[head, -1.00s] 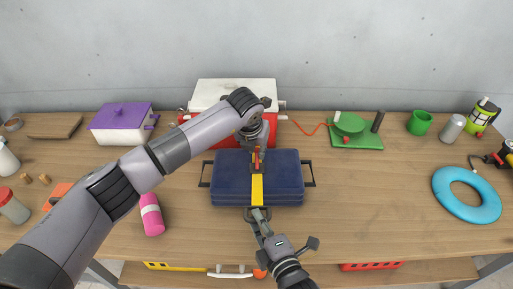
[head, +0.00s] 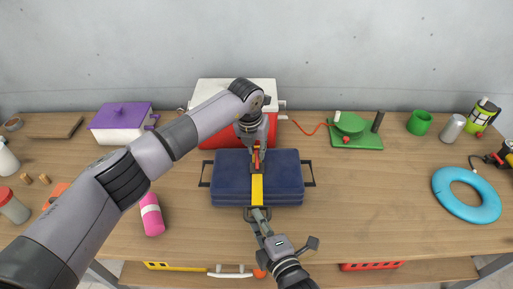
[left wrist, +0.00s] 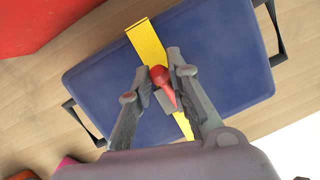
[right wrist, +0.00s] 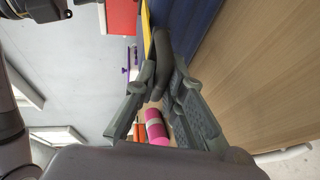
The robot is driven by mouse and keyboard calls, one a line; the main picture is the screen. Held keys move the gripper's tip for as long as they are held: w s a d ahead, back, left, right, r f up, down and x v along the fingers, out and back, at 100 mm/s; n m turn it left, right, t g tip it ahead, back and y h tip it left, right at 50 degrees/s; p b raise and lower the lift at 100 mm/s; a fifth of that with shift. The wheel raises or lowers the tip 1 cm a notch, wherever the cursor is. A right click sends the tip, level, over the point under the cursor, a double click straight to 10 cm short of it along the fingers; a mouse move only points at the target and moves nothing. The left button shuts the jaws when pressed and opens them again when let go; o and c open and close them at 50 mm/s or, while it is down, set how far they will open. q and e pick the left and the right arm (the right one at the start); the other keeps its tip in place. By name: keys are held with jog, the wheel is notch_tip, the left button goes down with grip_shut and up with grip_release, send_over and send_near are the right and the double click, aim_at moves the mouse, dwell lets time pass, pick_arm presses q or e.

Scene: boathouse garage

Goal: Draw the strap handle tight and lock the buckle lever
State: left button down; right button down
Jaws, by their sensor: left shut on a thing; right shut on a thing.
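A dark blue case (head: 228,175) lies flat on the workbench with a yellow strap (head: 257,190) across its middle. The red buckle lever (left wrist: 159,76) shows between the fingers of my left gripper (left wrist: 171,68). In the head view that gripper (head: 257,149) is over the back part of the strap, partly hiding the buckle. At the front edge of the case, my right gripper (head: 258,217) is shut on the dark strap handle (right wrist: 163,50). The handle is at the strap's front end. The exact lever angle is hard to tell.
A red and white cooler (head: 235,93) stands right behind the case. A pink bottle (head: 152,214) lies to the left, and a purple-lidded box (head: 121,121) stands at the back left. A blue ring (head: 466,195) lies at the right.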

aim_at(252, 165)
pick_arm(q)
jog(key=c, duration=1.5)
grip_release()
pick_arm(e)
jog(key=shift+f, duration=0.15)
pick_arm(q)
jog(key=v, duration=1.2)
pick_arm(e)
jog(key=c, duration=1.6)
grip_release()
